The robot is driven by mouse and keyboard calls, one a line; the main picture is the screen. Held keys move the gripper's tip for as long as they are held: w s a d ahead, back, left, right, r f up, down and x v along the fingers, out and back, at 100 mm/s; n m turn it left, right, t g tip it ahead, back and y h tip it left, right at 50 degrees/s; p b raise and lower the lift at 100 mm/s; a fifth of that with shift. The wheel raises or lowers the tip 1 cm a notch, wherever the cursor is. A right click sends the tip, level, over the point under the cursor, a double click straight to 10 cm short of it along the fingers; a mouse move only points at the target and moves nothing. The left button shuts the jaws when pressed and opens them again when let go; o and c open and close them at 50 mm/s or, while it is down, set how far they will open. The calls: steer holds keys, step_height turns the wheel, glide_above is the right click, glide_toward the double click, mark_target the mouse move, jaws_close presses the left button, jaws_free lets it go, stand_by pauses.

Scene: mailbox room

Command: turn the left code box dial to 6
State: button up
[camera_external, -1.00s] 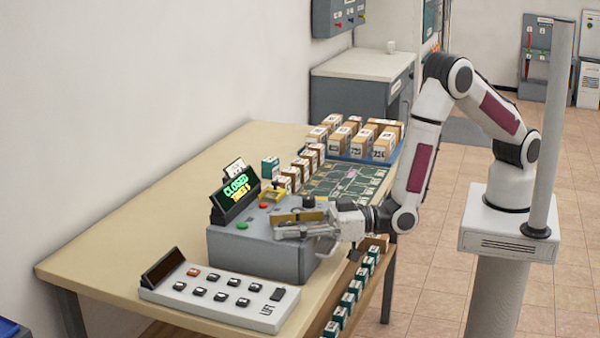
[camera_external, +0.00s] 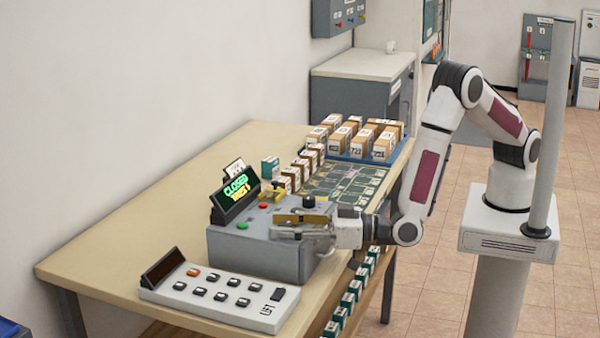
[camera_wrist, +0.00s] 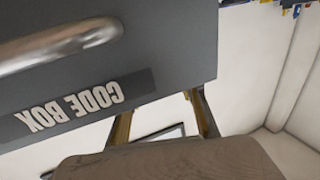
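The grey code box (camera_external: 262,252) stands on the table, with its display (camera_external: 238,192) reading CLOSED and a tries line, apparently 5. A black dial (camera_external: 308,201) shows on its top near the right edge, just behind my gripper (camera_external: 301,227). My gripper reaches in from the right at the box's top right. In the wrist view my two fingers (camera_wrist: 165,115) are apart, and their tips are hidden behind the box's edge. The upside-down label CODE BOX and a metal handle face the wrist camera. The left dial and its number cannot be made out, nor whether my fingers touch it.
A light keypad (camera_external: 220,298) marked LIFT lies in front of the box. Red and green buttons and a yellow part (camera_external: 272,190) sit on the box top. Several small boxes and a blue tray (camera_external: 358,157) of parcels stand behind. The table's left side is clear.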

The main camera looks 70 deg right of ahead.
steer(key=shift+m+t+h, duration=0.3)
steer(key=shift+m+h, duration=0.6)
steer(key=shift+h, duration=0.4)
steer(key=shift+s, duration=0.25)
steer(key=s+d+n+g+y, duration=0.1)
steer(key=s+d+n+y, duration=0.1)
steer(key=s, duration=0.3)
steer(key=s+d+n+g+y, duration=0.1)
steer(key=s+d+n+y, duration=0.1)
steer(key=s+y, duration=0.2)
steer(key=shift+s+d+n+y, duration=0.2)
steer(key=shift+s+n+y, duration=0.1)
steer(key=shift+s, duration=0.75)
steer(key=shift+f, duration=0.1)
